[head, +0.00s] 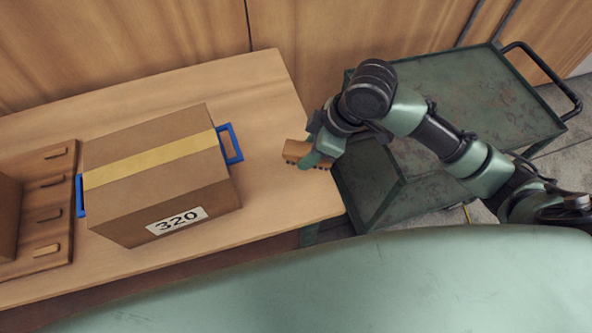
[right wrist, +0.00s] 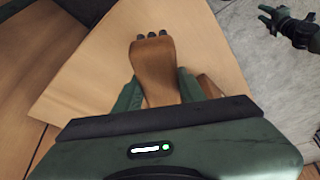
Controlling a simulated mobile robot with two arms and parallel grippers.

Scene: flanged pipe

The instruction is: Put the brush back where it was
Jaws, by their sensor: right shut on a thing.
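The brush (head: 297,151) has a brown wooden body with dark bristle tufts along one side. My right gripper (head: 318,157) is shut on it, over the right end of the wooden table (head: 275,90). In the right wrist view the brush (right wrist: 154,65) sticks out from between the green fingers (right wrist: 157,90), its dark tufts at the far end. I cannot tell whether the brush touches the table. My left gripper (right wrist: 283,20) shows small at the upper right of the right wrist view, apart from the brush, its jaws too small to judge.
A cardboard box (head: 150,165) with blue handles and the label 320 stands left of the brush. A wooden board with several small blocks (head: 60,185) lies at the far left. A green metal cart (head: 480,95) stands right of the table. Bare tabletop lies between box and brush.

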